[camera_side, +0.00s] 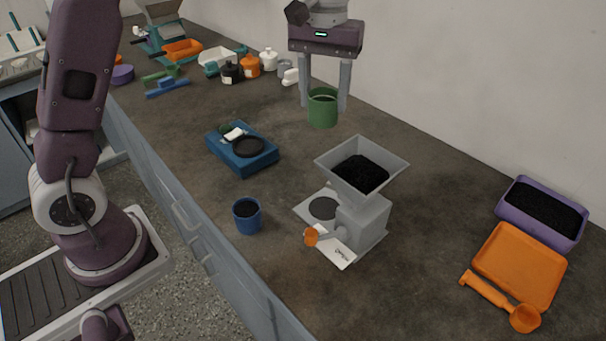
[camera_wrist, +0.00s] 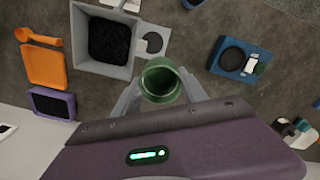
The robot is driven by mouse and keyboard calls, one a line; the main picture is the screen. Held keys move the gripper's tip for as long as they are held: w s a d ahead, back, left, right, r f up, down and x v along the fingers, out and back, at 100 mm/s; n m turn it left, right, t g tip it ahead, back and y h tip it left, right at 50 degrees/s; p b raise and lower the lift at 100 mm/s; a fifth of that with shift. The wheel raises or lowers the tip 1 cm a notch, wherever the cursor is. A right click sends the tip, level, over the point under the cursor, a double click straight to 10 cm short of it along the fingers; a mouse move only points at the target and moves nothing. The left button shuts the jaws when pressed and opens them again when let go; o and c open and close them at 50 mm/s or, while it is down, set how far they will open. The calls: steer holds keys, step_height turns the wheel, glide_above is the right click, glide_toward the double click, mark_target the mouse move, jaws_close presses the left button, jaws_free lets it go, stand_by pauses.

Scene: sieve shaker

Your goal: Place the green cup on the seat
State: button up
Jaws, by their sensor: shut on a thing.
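The green cup (camera_side: 323,112) is upright between the two fingers of my gripper (camera_side: 325,100), which is shut on it. The cup is held above the counter, behind the grey hopper machine. In the wrist view I look into the open cup (camera_wrist: 160,82), and it looks empty. The grey machine (camera_side: 362,215) has a hopper of black grains on top. A flat base with a dark round seat (camera_side: 323,208) lies at its left. The seat is bare and also shows in the wrist view (camera_wrist: 153,43), apart from the cup.
A blue device with a black round plate (camera_side: 248,147) stands left of the machine. A blue cup with dark contents (camera_side: 246,215) is near the front edge. A purple tray of black grains (camera_side: 541,208), an orange tray (camera_side: 519,265) and an orange scoop (camera_side: 522,316) lie at right.

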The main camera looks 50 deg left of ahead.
steer(key=w+a+f+m, duration=0.1)
steer(key=w+a+f, duration=0.2)
steer(key=a+f, duration=0.7)
steer(key=f, duration=0.7)
steer(key=a+f, duration=0.1)
steer(key=f, duration=0.2)
steer(key=shift+w+f, duration=0.2)
steer(key=shift+f, duration=0.2)
steer(key=shift+f, duration=0.15)
steer(key=o, duration=1.4)
steer(key=shift+o, duration=0.2)
